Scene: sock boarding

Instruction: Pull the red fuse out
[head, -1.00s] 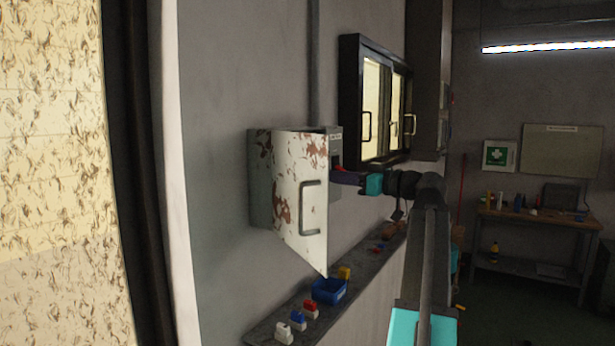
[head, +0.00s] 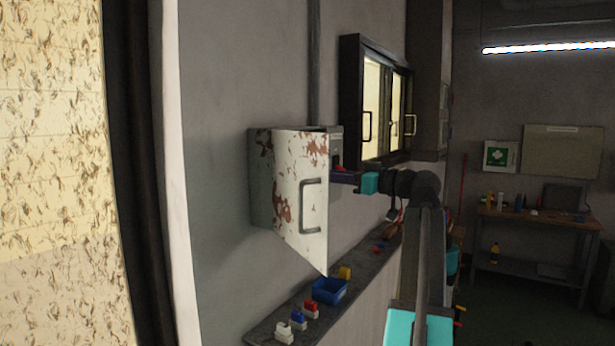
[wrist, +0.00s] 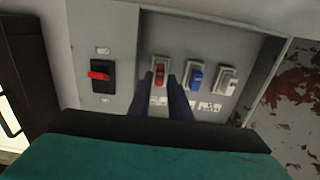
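The red fuse (wrist: 160,72) sits in its holder on the grey panel inside the wall box, left of a blue fuse (wrist: 195,77) and a white fuse (wrist: 228,82). My gripper (wrist: 161,78) points at the panel with its two dark fingers on either side of the red fuse. The fingers look apart, with a narrow gap around the fuse; contact is not clear. In the head view my gripper (head: 334,176) reaches into the box (head: 262,185) behind its open, rust-spotted door (head: 297,190), which hides the fuses there.
A black switch with a red lever (wrist: 99,75) is left of the fuses. Below the box, a shelf (head: 265,333) holds a blue bin (head: 330,290) and several loose coloured fuses. A dark-framed window (head: 350,95) is beyond the box, and a workbench (head: 535,220) stands far right.

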